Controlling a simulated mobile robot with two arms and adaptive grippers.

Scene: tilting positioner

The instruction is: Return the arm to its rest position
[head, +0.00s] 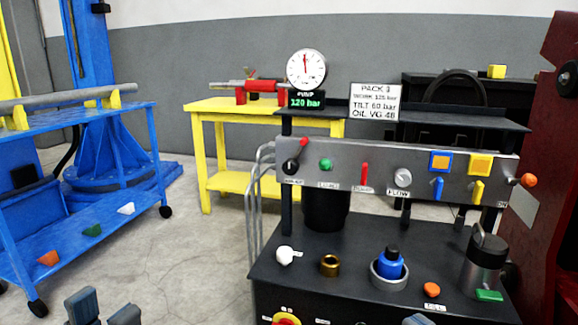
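My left gripper (104,311) shows at the bottom left edge of the head view. Its two grey-blue fingers stand apart with nothing visible between them, over the concrete floor. A small grey-blue tip of my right gripper (418,320) shows at the bottom edge, in front of the black hydraulic bench (330,278). The rest of the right gripper is out of the frame, so its opening is hidden. Both arms are out of view below.
The bench carries a control panel (340,172) with levers, a gauge (306,68) and loose fittings. A blue cart (85,235) stands left, a yellow table (228,106) behind. A dark red machine (548,150) stands right. Open floor (190,260) lies between cart and bench.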

